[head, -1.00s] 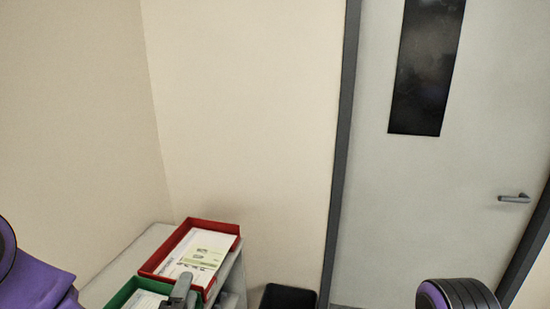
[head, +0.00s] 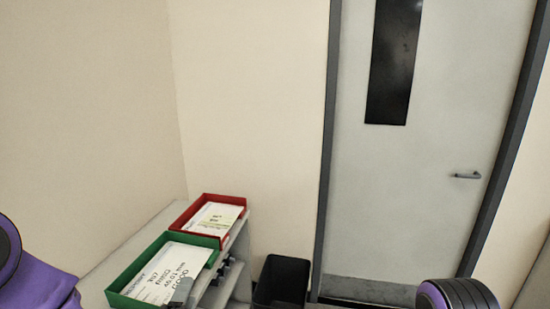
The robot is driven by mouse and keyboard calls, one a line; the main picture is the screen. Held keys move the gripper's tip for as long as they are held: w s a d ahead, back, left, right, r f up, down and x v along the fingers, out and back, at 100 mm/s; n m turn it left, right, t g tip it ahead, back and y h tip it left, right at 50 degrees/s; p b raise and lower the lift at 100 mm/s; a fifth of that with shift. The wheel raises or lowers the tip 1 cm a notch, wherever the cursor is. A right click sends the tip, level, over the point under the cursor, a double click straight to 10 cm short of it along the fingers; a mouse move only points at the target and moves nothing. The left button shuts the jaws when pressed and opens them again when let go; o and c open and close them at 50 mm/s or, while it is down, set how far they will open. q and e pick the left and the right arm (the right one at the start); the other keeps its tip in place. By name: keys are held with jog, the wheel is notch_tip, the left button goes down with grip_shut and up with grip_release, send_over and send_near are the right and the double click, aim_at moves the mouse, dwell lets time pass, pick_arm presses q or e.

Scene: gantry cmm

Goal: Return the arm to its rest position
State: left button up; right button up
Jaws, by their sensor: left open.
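My left arm (head: 35,280) comes in purple and black at the lower left. The grey tip of my left gripper (head: 180,292) shows at the bottom edge, in front of the green tray's near part. It is open, and nothing shows in it. Most of the gripper is below the picture. Part of my right arm (head: 457,295), black with purple, shows at the lower right. My right gripper is out of view.
A green tray (head: 195,237) and a red tray (head: 226,197), both holding papers, stand on a grey shelf unit (head: 107,270) by the wall. A black bin (head: 282,278) stands beside it. A closed grey door (head: 410,190) is at the right.

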pick_arm(q)
jog(key=s+a+f+m+g+b, duration=0.15)
jog(key=s+f, duration=0.25)
jog(key=f, duration=0.4)
jog(key=s+a+f+m+g+y, duration=0.1)
jog(key=s+f+m+g, duration=0.15)
jog(key=f, duration=0.45)
jog(key=s+a+f+m+g+b, duration=0.1)
jog(key=s+a+f+m+g, duration=0.2)
jog(key=f, duration=0.5)
jog(key=s+a+f+m+g+y+b, duration=0.1)
jog(key=s+a+f+m+g, duration=0.1)
jog(key=s+f, duration=0.3)
jog(key=s+a+f+m+g+y+b, duration=0.1)
jog(key=s+f+g, duration=0.4)
jog(key=s, duration=0.9)
jog(key=shift+s+a+f+m, duration=0.3)
jog(key=shift+a+f+m, duration=0.1)
jog(key=shift+a+f, duration=0.4)
pick_arm(e)
jog(key=f, duration=0.5)
jog(key=shift+w, duration=0.4)
